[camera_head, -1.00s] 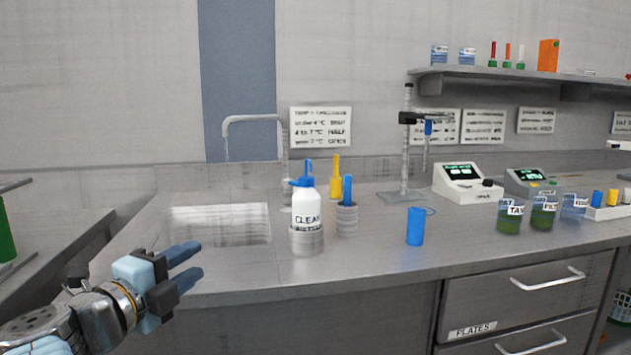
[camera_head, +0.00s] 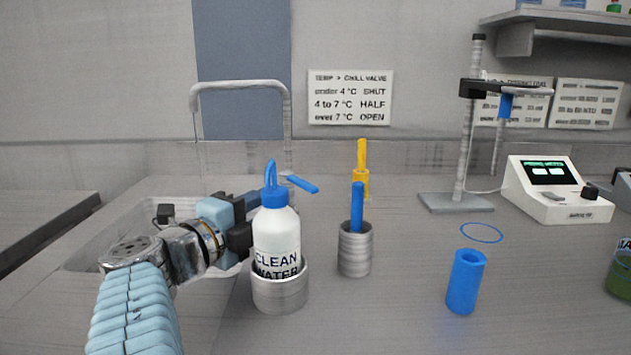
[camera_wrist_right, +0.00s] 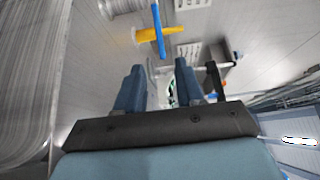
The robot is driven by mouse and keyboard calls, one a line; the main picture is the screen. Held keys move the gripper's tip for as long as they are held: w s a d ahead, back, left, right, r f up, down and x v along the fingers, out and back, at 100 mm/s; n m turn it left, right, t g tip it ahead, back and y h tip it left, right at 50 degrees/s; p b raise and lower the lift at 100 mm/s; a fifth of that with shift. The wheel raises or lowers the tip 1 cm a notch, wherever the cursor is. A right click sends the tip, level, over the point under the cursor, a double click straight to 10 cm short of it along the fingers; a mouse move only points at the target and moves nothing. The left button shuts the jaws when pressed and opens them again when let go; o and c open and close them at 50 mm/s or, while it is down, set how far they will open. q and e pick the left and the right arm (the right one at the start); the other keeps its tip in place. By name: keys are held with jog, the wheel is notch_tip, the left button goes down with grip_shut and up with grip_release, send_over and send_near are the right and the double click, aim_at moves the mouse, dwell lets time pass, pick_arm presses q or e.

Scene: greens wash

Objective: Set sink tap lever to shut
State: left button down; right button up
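The grey sink tap (camera_head: 240,86) arches over the sink (camera_head: 95,255), with a faint clear stream below its spout. Its blue lever (camera_head: 302,184) shows beside the tap's foot, just right of the bottle's blue cap, pointing right and slightly toward me. My left gripper (camera_head: 248,215) is left of the lever, behind the white bottle marked CLEAN WATER (camera_head: 276,238). The bottle hides its fingertips, so its opening and any contact cannot be told. My right gripper (camera_wrist_right: 158,85) shows in the right wrist view, fingers apart and empty.
The bottle stands in a metal holder (camera_head: 280,292). Beside it are a metal cup (camera_head: 355,255) with a blue handle, a yellow-handled fitting (camera_head: 361,175), a blue tube (camera_head: 465,282) and a stand (camera_head: 450,203). The front counter between cup and tube is clear.

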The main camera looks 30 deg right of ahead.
aim_at(303, 187)
jog(key=x, duration=1.2)
jog(key=shift+w+d, duration=0.15)
jog(key=shift+d, duration=0.15)
grip_shut()
